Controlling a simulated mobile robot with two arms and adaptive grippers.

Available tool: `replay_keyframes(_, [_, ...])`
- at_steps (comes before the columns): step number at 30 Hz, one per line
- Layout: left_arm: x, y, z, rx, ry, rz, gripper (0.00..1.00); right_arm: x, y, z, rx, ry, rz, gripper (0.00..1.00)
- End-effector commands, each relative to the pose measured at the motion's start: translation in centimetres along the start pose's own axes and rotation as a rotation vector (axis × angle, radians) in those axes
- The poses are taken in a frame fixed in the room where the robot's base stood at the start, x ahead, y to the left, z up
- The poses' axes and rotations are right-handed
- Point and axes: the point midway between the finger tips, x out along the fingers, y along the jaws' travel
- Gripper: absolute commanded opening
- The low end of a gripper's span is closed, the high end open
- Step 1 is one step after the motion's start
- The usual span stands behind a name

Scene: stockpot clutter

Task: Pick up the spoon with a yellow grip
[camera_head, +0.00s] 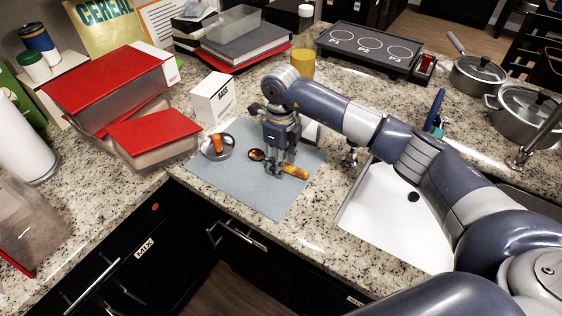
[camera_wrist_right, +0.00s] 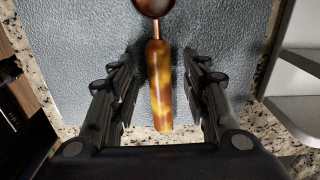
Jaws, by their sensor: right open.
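The spoon with a yellow grip (camera_head: 295,171) lies on a grey-blue mat (camera_head: 265,198) on the counter; its dark bowl points left in the head view. In the right wrist view its mottled yellow grip (camera_wrist_right: 160,88) points down the picture and its dark bowl is at the top edge. My right gripper (camera_head: 279,171) is just above the spoon. In the wrist view its open fingers (camera_wrist_right: 162,110) stand on either side of the grip, with a gap on both sides. My left gripper is not in view.
A small round metal dish (camera_head: 217,150) with an orange item is left of the spoon on the mat. A white box (camera_head: 212,100) stands behind it. Red-lidded containers (camera_head: 155,130) are at left. A white board (camera_head: 390,222) lies at right, and the mat's front part is clear.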

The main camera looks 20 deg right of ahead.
Motion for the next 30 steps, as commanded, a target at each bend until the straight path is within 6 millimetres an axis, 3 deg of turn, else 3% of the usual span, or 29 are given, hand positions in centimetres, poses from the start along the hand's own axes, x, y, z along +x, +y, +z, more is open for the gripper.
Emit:
replay_keyframes(5, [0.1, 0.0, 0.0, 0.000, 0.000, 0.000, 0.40, 0.0, 0.0, 0.0, 0.000, 0.000, 0.000, 0.41])
replay_keyframes(9, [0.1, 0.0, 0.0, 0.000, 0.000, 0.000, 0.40, 0.0, 0.0, 0.0, 0.000, 0.000, 0.000, 0.09])
replay_keyframes(11, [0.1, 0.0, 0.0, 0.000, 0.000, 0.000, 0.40, 0.0, 0.0, 0.0, 0.000, 0.000, 0.000, 0.00])
replay_keyframes(23, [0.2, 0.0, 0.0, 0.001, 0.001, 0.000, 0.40, -0.2, 0.0, 0.0, 0.000, -0.001, 0.000, 0.00])
replay_keyframes(30, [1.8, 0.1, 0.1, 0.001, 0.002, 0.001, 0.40, -2.5, -0.1, 0.2, -0.001, -0.006, -0.003, 0.00])
